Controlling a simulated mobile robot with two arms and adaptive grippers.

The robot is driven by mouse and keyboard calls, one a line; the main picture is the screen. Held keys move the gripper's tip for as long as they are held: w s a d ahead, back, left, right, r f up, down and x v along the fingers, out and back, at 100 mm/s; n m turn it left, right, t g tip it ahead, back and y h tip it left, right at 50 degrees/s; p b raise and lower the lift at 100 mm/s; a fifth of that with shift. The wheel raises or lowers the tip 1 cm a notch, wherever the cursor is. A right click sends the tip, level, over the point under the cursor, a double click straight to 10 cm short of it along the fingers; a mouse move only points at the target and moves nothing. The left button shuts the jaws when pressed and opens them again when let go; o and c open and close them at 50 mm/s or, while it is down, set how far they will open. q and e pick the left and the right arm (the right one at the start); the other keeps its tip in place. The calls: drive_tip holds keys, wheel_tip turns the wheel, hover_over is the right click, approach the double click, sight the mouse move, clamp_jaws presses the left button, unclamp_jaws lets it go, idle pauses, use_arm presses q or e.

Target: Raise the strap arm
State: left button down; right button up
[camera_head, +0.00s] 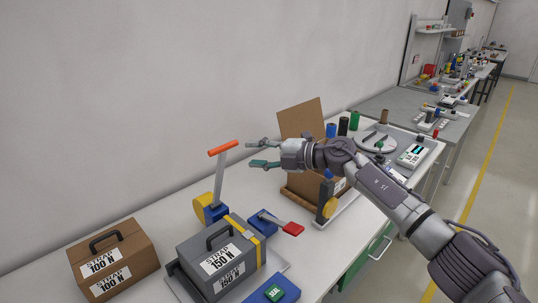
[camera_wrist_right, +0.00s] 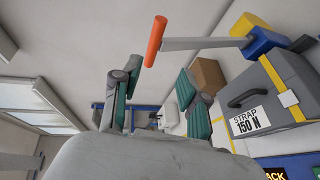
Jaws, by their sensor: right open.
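The lever arm (camera_head: 220,172) with an orange crossbar handle (camera_head: 224,147) stands nearly upright on a blue and yellow base (camera_head: 210,209), beside a grey case (camera_head: 215,262) with a yellow strap. In the right wrist view, the case label reads STRAP 150 N, and the orange handle (camera_wrist_right: 155,41) shows beyond the gap between my fingers. A second, low lever with a red grip (camera_head: 292,229) lies on a blue block. My right gripper (camera_head: 251,153) is open and empty, to the right of the orange handle and apart from it. My left gripper is out of view.
A brown case (camera_head: 113,262) marked 100 N sits at the left of the white table (camera_head: 172,208). A blue block with a green SEAL button (camera_head: 275,293) is in front. A brown board (camera_head: 301,119) stands behind my right wrist. Some table is clear near the wall.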

drive_tip(key=shift+v, duration=1.75)
drive_tip(key=shift+a, duration=0.1)
